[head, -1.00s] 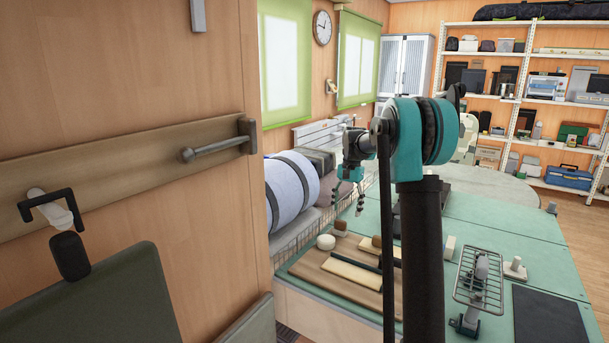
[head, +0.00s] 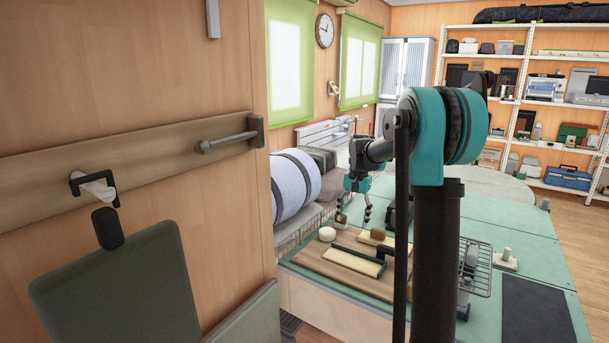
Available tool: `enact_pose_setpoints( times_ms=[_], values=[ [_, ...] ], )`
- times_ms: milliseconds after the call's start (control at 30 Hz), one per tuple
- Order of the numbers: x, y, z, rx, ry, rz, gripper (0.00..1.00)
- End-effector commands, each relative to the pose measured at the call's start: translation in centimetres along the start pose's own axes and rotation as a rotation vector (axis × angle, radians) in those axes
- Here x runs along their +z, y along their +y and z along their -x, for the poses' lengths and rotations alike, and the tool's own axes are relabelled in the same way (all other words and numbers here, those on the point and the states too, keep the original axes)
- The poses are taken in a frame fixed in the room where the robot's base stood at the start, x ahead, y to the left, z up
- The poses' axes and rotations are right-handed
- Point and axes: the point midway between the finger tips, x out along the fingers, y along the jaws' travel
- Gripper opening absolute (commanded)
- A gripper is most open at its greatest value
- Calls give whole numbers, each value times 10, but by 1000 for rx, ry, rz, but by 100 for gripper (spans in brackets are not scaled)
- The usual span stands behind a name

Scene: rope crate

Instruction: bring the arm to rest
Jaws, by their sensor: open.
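My gripper (head: 353,216) shows in the head view, beyond the dark upright part of my arm. It points down with its dark fingers apart and nothing between them. It hangs near the far left end of the green table (head: 540,240), close to a wooden board (head: 310,257). I cannot tell its exact height above the board. My arm's large teal joint (head: 431,135) stands in front of part of the table.
On the board are a white round piece (head: 327,234), a brown knob (head: 377,233) and a dark-handled trowel (head: 355,258). A wire rack (head: 483,272) and a dark mat (head: 540,312) lie to the right. A wooden wall (head: 150,60) fills the left. Rolled bundles (head: 295,185) lie behind.

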Motion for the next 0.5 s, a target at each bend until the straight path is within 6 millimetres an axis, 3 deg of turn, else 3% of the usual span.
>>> enact_pose_setpoints(
  times_ms=[267, 500],
  values=[
    [52, 37, -18, -28, 83, 101, 67],
    [124, 89, -54, -51, 205, 245, 67]
  ],
)
